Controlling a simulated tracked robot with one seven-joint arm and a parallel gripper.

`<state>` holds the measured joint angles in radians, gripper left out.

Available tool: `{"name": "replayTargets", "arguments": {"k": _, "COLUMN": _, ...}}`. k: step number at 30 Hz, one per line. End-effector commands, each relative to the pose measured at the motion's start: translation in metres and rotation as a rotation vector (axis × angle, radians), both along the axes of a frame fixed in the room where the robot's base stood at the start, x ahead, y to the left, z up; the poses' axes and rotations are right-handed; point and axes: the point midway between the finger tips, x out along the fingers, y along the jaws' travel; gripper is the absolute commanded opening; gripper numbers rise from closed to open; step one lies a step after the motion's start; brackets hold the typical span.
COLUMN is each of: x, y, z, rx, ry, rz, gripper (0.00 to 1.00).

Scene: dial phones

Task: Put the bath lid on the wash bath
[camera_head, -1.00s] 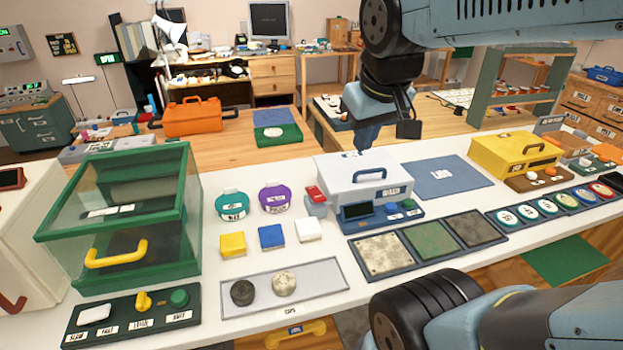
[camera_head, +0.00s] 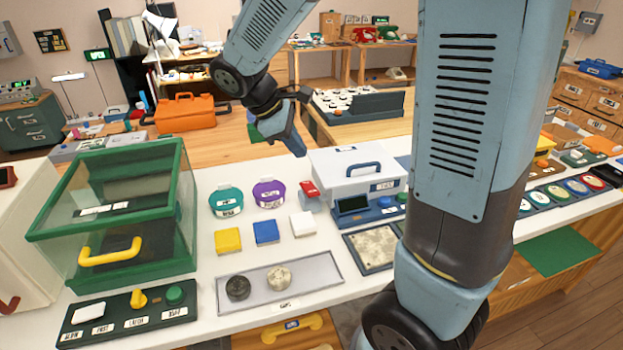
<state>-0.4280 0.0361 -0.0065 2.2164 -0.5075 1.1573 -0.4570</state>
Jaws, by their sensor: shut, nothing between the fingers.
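The wash bath (camera_head: 338,187) is a white box with a blue front unit, standing mid-table. The white bath lid (camera_head: 340,162), with a blue handle, lies on top of it and looks level. I cannot see whether its far edge is fully seated. My gripper (camera_head: 298,148) is shut and empty. In the picture it is just above and left of the lid's back left corner, apart from the handle.
A green glass-sided case (camera_head: 120,215) stands at the left. Teal (camera_head: 226,201) and purple (camera_head: 269,193) round pieces lie left of the bath. A grey tray (camera_head: 315,272) is in front. My arm hides much of the right side, including most of the blue lid mat.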

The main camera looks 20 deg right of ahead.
Motion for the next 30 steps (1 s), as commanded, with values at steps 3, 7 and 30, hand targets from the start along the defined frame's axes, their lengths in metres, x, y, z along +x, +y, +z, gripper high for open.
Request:
{"name": "replayTargets", "arguments": {"k": 3, "x": 0.015, "y": 0.017, "z": -0.02, "rx": -0.077, "ry": 0.075, "rz": 0.107, "gripper": 0.0}}
{"name": "replayTargets", "arguments": {"k": 7, "x": 0.029, "y": 0.034, "z": -0.039, "rx": -0.158, "ry": 0.148, "rz": 0.219, "gripper": 0.0}}
{"name": "replayTargets", "arguments": {"k": 30, "x": 0.05, "y": 0.028, "z": -0.103, "rx": -0.285, "ry": 0.258, "rz": 0.386, "gripper": 0.0}}
